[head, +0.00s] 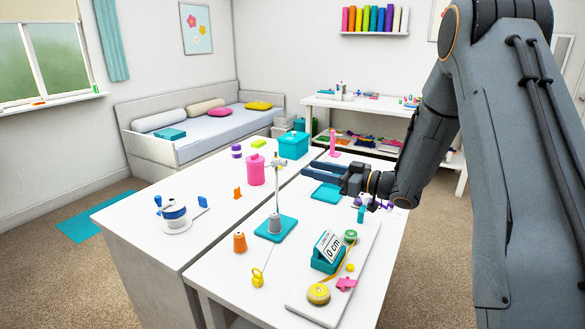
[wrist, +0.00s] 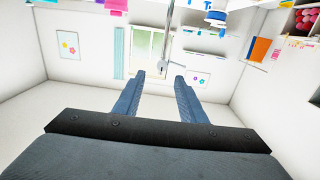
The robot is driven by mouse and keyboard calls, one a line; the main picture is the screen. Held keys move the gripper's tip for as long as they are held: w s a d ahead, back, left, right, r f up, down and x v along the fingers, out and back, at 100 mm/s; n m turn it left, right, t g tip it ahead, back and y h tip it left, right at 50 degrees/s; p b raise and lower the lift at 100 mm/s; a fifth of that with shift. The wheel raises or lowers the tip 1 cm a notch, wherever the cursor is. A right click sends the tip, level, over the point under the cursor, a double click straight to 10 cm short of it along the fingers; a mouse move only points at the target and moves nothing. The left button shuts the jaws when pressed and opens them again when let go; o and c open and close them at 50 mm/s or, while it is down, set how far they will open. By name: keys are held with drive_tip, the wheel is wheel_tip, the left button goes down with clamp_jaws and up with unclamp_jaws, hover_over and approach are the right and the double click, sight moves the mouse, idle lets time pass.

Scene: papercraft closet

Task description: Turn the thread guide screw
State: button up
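The thread stand has a square teal base (head: 288,231), a grey cone and a thin upright metal pole. A small metal thread guide fitting (head: 277,161) sits near the pole top; its screw is too small to make out clearly. My gripper (head: 304,179) is to the right of the pole, its blue fingers level and pointing left toward it. In the wrist view my gripper (wrist: 159,78) is open and empty. The metal pole (wrist: 170,40) shows upside down beyond the fingertips, its end between them in the picture. I see no contact.
A pink canister (head: 255,169) and teal box (head: 293,145) stand behind the pole. An orange spool (head: 239,242) is near the base. A white board with a teal display block (head: 327,258) and a tape measure (head: 318,293) lies at front right. The table's left part has bare room.

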sight(286, 163)
drive_tip(key=p+x, duration=0.2)
drive_tip(key=x, duration=0.5)
drive_tip(key=shift+a, duration=0.45)
clamp_jaws()
